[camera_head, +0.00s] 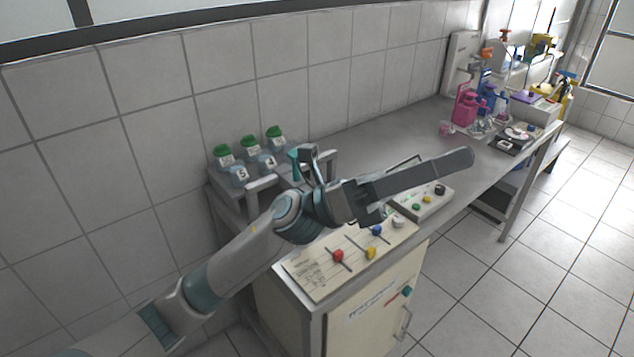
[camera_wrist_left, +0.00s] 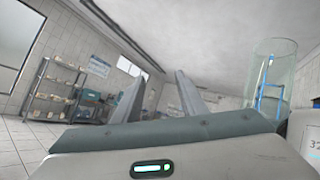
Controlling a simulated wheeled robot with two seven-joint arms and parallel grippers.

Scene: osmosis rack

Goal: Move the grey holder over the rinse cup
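My left gripper (camera_head: 466,158) reaches in from the left over the workbench, its long dark fingers pointing right. In the left wrist view its two fingers (camera_wrist_left: 162,76) stand apart with nothing between them, so it is open and empty. I cannot clearly make out the grey holder; part of the bench lies behind my left arm. A clear glass cylinder (camera_wrist_left: 288,62) with a blue frame inside stands at the right of the left wrist view, beside the fingers; I cannot tell whether it is the rinse cup. My right gripper is not in view.
Green-capped bottles (camera_head: 249,146) stand in a rack by the wall, left of my arm. A board with coloured knobs (camera_head: 320,272) and a control box (camera_head: 428,205) lie below the gripper.

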